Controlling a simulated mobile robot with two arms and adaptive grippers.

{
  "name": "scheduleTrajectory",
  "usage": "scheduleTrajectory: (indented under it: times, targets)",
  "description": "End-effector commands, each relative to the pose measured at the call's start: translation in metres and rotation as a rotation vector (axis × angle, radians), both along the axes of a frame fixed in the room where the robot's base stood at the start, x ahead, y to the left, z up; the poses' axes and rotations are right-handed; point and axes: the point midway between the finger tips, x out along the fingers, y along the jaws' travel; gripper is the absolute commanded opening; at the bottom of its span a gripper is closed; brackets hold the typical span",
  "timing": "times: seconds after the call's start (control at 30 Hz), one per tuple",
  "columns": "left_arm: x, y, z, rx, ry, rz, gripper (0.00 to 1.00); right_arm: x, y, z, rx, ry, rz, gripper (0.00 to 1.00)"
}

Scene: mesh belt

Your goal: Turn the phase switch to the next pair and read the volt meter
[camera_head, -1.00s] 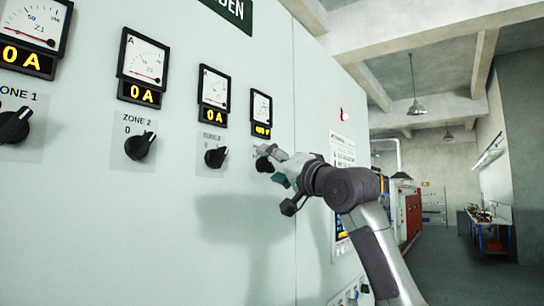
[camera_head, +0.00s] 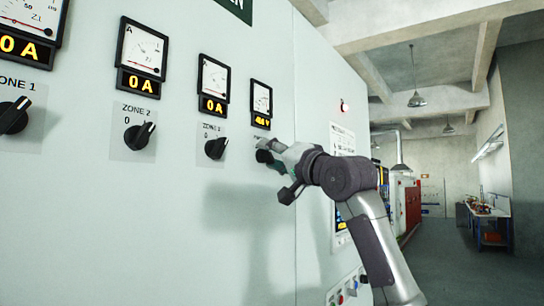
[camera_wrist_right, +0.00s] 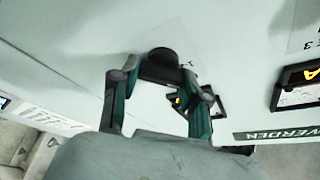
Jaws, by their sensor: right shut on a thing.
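The phase switch (camera_head: 265,156) is a black rotary knob on the pale panel, below the volt meter (camera_head: 261,98). The volt meter is a small dial with a yellow digital readout (camera_head: 261,121) ending in V; its digits are too small to read surely. My right gripper (camera_head: 266,151) is shut on the knob, covering most of it and its labels. In the right wrist view the black knob (camera_wrist_right: 162,56) shows between the two fingertips, with the meter (camera_wrist_right: 178,99) partly hidden. My left gripper is not in view.
Zone knobs (camera_head: 216,148) (camera_head: 138,137) (camera_head: 13,116) and ammeters reading 0 A line the panel to the left. A red lamp (camera_head: 344,106) and coloured buttons (camera_head: 347,290) are on the right panel section. Open floor and a workbench (camera_head: 489,222) lie far right.

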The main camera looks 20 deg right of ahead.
Motion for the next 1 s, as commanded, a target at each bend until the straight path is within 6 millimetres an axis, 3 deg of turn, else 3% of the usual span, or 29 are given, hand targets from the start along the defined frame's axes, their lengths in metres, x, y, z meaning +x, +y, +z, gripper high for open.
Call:
scheduleTrajectory:
  times: [1.0]
  targets:
    - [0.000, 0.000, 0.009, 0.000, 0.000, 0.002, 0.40, 0.000, 0.001, 0.000, 0.543, 0.426, 0.001, 0.11]
